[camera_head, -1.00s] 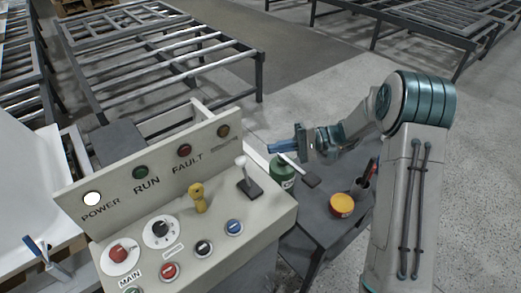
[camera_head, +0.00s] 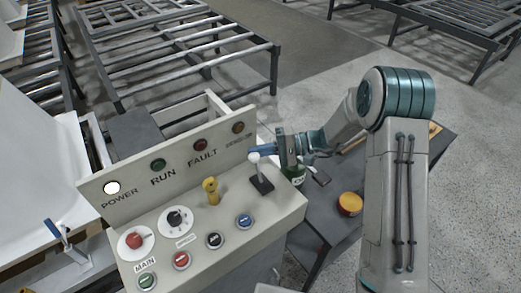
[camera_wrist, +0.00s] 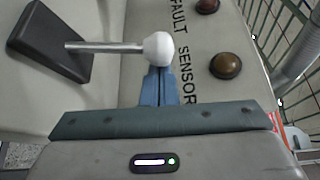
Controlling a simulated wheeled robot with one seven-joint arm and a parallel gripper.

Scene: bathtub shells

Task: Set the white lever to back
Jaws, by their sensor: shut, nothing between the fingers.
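The white lever has a round white knob (camera_head: 254,157) on a short metal shaft. It rises from a dark square base (camera_head: 262,185) at the right end of the control panel's top and leans slightly left in the head view. In the wrist view the knob (camera_wrist: 158,48), shaft and base (camera_wrist: 48,40) show clearly. My gripper (camera_head: 262,151) is at the knob, on the side toward the upright label plate. Its blue fingertips (camera_wrist: 160,74) are together and empty, right beside the knob. I cannot tell whether they touch it.
The control panel (camera_head: 278,218) also carries a yellow lever (camera_head: 211,190), a red knob (camera_head: 135,240), a black knob (camera_head: 176,219) and several push buttons. Its upright plate has several lamps. A dark side table (camera_head: 325,215) holds a green container (camera_head: 294,175) and an orange-yellow tub (camera_head: 349,204).

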